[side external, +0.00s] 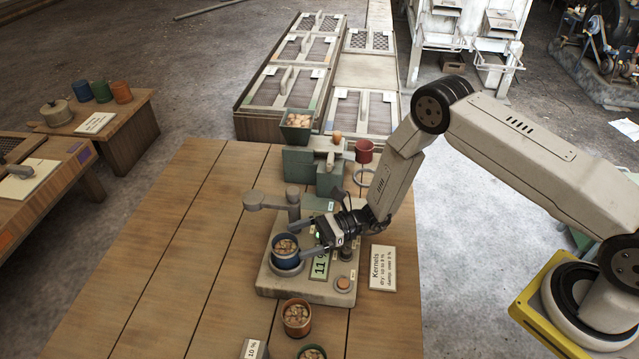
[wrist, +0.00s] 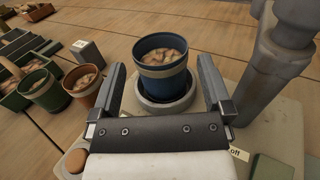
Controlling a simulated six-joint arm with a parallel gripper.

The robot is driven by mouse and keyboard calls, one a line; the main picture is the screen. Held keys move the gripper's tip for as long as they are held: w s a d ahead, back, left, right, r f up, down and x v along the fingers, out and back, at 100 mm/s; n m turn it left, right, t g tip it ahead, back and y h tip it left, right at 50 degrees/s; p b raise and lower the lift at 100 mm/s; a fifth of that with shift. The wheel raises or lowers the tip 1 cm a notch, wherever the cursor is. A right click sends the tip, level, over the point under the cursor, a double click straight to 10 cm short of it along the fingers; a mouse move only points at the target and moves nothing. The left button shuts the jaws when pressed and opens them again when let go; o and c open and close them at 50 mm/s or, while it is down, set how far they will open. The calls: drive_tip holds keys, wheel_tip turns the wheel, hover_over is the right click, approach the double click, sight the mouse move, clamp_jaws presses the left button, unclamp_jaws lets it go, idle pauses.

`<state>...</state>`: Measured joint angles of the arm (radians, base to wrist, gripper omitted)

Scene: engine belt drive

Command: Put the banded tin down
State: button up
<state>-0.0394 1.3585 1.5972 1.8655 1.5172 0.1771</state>
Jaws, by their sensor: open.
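The banded tin is a blue tin with a pale band, full of kernels. It stands upright on the round grey seat (wrist: 165,104) of the tester (side external: 305,278), in the side view (side external: 286,262) and in the wrist view (wrist: 163,76). My gripper (side external: 308,243) is open just right of the tin in the side view. In the wrist view my gripper (wrist: 160,88) has one finger on each side of the tin, with gaps between fingers and tin. The tin's underside is hidden in the seat.
An orange tin (side external: 297,320) and a green tin (side external: 312,353) of kernels stand in front of the tester. A grey post with an arm (side external: 293,205) rises close behind the blue tin. A Kernels card (side external: 382,268) lies right. The table's left part (side external: 200,250) is clear.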

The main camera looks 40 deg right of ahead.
sight(274, 248)
drive_tip(key=shift+x, duration=2.65)
clamp_jaws()
drive_tip(key=shift+r, duration=0.1)
drive_tip(key=shift+r, duration=0.95)
drive_tip(key=s+d+r, duration=0.5)
drive_tip(key=s+r, duration=0.6)
drive_tip(key=s, duration=0.2)
drive_tip(key=shift+d, duration=0.2)
